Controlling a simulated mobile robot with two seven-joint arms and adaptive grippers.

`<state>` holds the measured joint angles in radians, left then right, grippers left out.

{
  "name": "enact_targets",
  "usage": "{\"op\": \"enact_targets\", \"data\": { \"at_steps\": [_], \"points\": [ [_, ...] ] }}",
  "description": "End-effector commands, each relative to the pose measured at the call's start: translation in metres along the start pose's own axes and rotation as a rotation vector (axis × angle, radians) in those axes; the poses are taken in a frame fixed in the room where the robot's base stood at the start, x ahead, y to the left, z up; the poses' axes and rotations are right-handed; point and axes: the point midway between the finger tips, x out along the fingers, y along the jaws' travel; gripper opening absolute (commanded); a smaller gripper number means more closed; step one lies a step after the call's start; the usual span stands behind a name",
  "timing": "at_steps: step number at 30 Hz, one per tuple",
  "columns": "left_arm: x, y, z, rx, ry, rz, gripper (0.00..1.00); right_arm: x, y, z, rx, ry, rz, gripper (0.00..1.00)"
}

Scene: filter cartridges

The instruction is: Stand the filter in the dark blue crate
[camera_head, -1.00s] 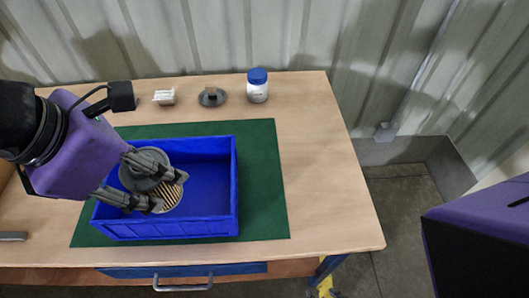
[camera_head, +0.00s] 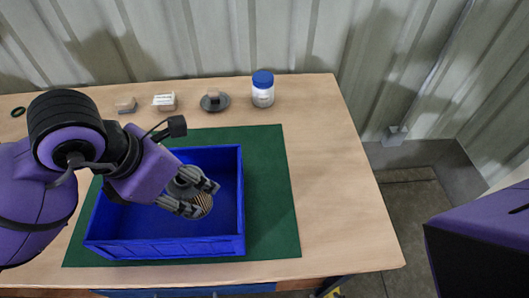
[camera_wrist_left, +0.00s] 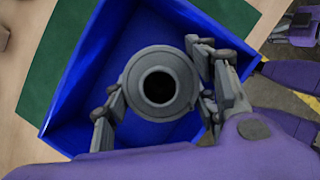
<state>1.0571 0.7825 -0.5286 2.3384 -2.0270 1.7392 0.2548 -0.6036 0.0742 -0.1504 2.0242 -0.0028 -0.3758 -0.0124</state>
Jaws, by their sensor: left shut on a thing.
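My right gripper is out of view.
The crate stands on a green mat (camera_head: 270,200) on a wooden table (camera_head: 335,200). Along the back are a white bottle with a blue lid (camera_head: 263,90), a grey round part (camera_head: 215,103) and small boxes (camera_head: 164,101). The table's right side is clear.

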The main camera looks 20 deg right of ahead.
Motion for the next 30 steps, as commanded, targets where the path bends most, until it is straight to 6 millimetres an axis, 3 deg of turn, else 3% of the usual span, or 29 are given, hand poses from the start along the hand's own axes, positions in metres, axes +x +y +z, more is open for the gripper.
{"op": "enact_targets", "data": {
  "at_steps": [3, 12, 17, 29, 30],
  "points": [
    [0.019, -0.001, 0.006, 0.000, -0.002, -0.001, 0.25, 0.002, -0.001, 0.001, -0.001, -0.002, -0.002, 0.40],
    [0.043, -0.002, 0.013, 0.000, -0.001, -0.001, 0.25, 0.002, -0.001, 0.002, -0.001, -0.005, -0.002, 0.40],
    [0.065, -0.001, 0.002, -0.001, 0.000, -0.001, 0.25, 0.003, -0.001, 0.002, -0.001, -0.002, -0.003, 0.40],
    [0.071, -0.001, 0.000, 0.001, -0.002, 0.001, 0.25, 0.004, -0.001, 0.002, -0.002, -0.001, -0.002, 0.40],
    [0.071, -0.001, 0.000, 0.001, -0.002, 0.001, 0.57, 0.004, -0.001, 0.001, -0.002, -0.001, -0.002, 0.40]
  ]
}}
